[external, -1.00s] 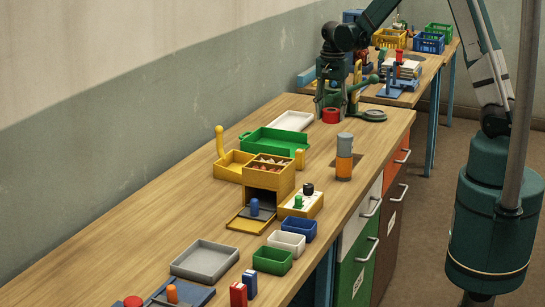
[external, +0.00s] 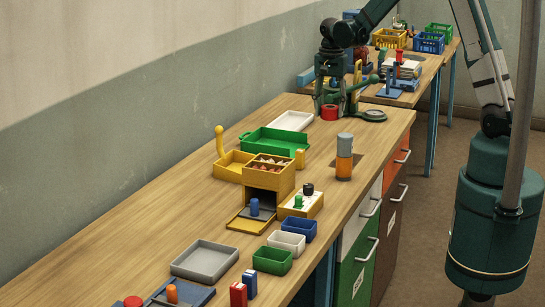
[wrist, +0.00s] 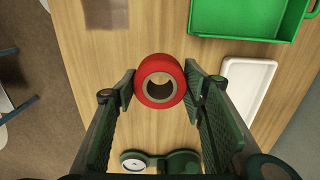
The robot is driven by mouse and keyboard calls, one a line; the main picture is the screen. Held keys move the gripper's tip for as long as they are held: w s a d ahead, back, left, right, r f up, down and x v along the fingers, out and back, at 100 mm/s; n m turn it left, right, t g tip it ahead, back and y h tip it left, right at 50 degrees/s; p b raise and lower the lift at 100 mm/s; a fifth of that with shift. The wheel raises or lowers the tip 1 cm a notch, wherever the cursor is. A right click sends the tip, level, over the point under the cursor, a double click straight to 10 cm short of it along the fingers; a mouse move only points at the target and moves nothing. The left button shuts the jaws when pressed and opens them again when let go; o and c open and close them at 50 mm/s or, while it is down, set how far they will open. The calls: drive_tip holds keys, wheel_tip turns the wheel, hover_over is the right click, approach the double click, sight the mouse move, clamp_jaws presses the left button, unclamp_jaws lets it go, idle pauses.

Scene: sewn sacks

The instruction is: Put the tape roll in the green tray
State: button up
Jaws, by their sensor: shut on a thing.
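The red tape roll (external: 330,113) is at the far end of the workbench; in the wrist view the roll (wrist: 160,81) shows its pale core. My gripper (external: 330,104) is over it, with the two green fingertips (wrist: 161,86) on either side of the roll, shut on it. I cannot tell whether the roll is lifted off the bench. The green tray (external: 275,142) lies nearer along the bench, beyond a white tray; part of the green tray (wrist: 250,38) shows at the upper right of the wrist view.
A white tray (external: 291,121) lies between the roll and the green tray, towards the wall side. A round-based green stand (external: 370,115) is right of my gripper. An orange and grey cylinder (external: 344,160) stands near the front edge. A yellow box (external: 268,178) is beside the green tray.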

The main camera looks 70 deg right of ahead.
drive_tip(key=m, duration=0.1)
hover_over(271, 143)
drive_tip(key=s+a, duration=0.2)
drive_tip(key=a, duration=0.3)
drive_tip(key=shift+s+d+r, duration=0.1)
drive_tip(key=shift+r, duration=0.25)
drive_tip(key=shift+f, duration=0.1)
drive_tip(key=shift+f, duration=3.05)
drive_tip(key=shift+f, duration=1.85)
drive_tip(key=shift+f, duration=0.2)
drive_tip(key=o, duration=0.9)
drive_tip(key=shift+c, duration=0.2)
